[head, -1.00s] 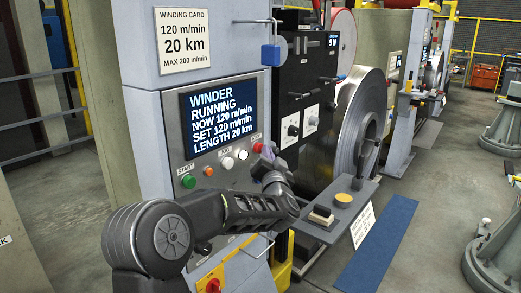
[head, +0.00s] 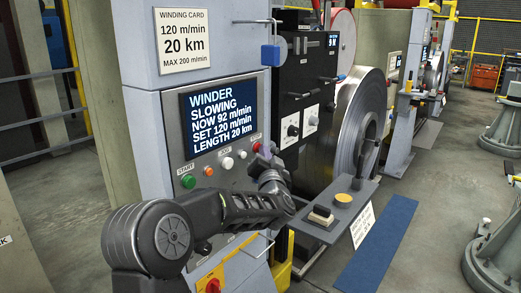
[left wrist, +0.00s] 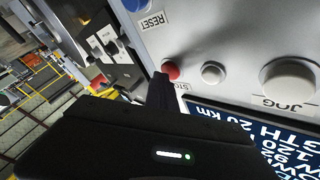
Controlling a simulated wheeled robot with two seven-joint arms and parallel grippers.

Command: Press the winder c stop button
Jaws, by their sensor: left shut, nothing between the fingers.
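The red stop button (head: 257,147) sits at the right end of the row on the winder's control panel. It also shows in the left wrist view (left wrist: 171,70), with a partly hidden label beside it. My left gripper (head: 266,158) is shut and empty, its tip close beside the red button. In the left wrist view the dark fingers (left wrist: 160,90) end right beside the button; I cannot tell whether they touch it. The panel screen (head: 218,118) reads WINDER, SLOWING, NOW 92 m/min, SET 120 m/min. My right gripper is not in view.
Left of the red button are a small white button (head: 242,154), a white JOG button (head: 227,163), an orange lamp (head: 208,171) and a green START button (head: 188,181). A steel coil (head: 352,130) and a small shelf (head: 345,205) stand to the right.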

